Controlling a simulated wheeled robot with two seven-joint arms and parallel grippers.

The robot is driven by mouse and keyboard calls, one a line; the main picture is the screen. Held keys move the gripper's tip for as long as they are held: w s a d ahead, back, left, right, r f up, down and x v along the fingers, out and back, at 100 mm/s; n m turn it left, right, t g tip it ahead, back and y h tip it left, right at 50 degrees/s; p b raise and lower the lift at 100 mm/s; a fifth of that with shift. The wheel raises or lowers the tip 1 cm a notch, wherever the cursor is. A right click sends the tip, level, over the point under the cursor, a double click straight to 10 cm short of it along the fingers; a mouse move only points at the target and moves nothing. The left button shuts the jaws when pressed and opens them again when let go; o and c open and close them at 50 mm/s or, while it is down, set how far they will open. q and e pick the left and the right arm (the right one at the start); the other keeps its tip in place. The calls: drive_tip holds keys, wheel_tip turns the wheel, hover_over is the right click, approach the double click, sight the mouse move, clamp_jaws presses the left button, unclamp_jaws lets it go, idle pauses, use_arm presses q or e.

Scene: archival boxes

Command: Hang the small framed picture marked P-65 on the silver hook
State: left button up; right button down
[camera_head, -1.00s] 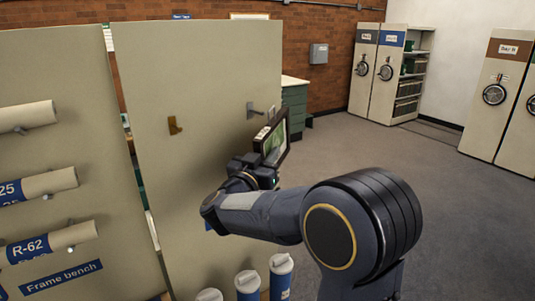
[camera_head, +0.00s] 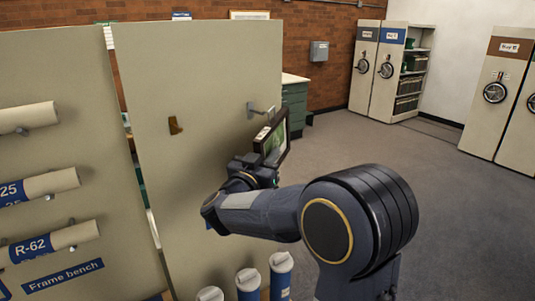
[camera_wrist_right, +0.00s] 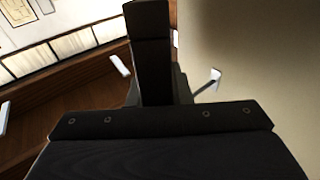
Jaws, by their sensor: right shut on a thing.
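The small framed picture (camera_head: 276,143) has a dark frame with a green image and a small pale label near its upper left corner. My right gripper (camera_head: 262,164) is shut on its lower part and holds it upright beside the beige panel. The silver hook (camera_head: 252,109) sticks out of the panel just behind and left of the frame's top. From the head, frame and hook nearly overlap, so I cannot tell whether they touch. The silver hook also shows in the right wrist view (camera_wrist_right: 208,84), right of a dark upright part. My left gripper is out of view. The label is unreadable.
A brass-coloured hook (camera_head: 175,125) is on the same panel (camera_head: 200,60), further left. Rolled tubes (camera_head: 50,243) lie on pegs on the left panel. Capped blue-and-white tubes (camera_head: 281,275) stand below my forearm. The floor to the right is clear.

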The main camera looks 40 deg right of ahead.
drive_tip(key=shift+w+d+p, duration=0.15)
drive_tip(key=shift+w+p, duration=0.15)
drive_tip(key=shift+w, duration=1.4)
idle(0.6)
drive_tip(key=shift+w+r, duration=0.15)
drive_tip(key=shift+w, duration=0.3)
idle(0.8)
drive_tip(key=shift+s+f, duration=0.1)
drive_tip(key=shift+f, duration=0.8)
idle(0.5)
drive_tip(key=c, duration=1.7)
unclamp_jaws()
drive_tip(key=o, duration=0.5)
drive_tip(key=shift+w+d, duration=0.1)
drive_tip(key=shift+w, duration=0.1)
drive_tip(key=shift+s, duration=0.15)
